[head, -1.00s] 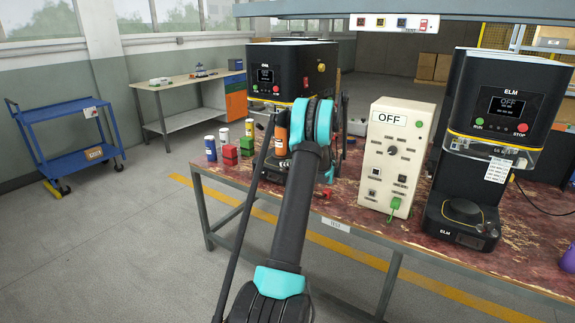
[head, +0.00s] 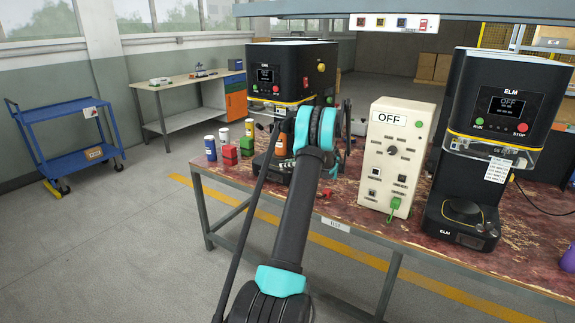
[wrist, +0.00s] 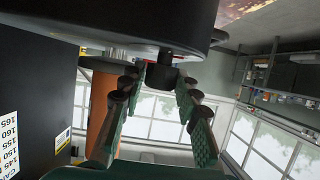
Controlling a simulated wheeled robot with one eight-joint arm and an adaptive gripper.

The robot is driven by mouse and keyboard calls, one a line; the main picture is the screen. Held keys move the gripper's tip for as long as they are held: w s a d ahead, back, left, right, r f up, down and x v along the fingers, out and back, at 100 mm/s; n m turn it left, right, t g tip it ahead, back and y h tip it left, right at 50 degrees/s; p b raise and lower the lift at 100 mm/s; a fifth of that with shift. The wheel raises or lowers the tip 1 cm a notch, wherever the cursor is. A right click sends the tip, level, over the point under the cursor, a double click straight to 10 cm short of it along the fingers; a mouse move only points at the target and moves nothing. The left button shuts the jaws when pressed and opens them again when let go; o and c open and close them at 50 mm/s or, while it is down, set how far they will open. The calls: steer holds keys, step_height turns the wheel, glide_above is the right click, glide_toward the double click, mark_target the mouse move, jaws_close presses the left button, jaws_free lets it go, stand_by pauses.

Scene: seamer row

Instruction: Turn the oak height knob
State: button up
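The left seamer (head: 290,65) is black, with a lit screen, and stands on the bench's far left; its name is too small to read surely. In the wrist view a dark round knob-like piece (wrist: 162,76) sits under its large dark body (wrist: 130,20). My gripper (wrist: 158,88) has its two teal-padded fingers apart, one on each side of this piece. I cannot tell whether either finger touches it. In the head view my arm hides the gripper and this piece.
An orange cylinder (wrist: 103,110) stands close left of the fingers. A scale card (wrist: 9,145) is at the left. A cream control box (head: 397,155) reading OFF and the ELM seamer (head: 490,110) stand to the right. Several small cans and blocks (head: 230,155) sit at the bench's left end.

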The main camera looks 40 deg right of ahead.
steer(key=shift+o, duration=1.3)
steer(key=v, duration=0.7)
steer(key=shift+s, duration=0.15)
steer(key=shift+d+r, duration=0.1)
steer(key=shift+d, duration=0.05)
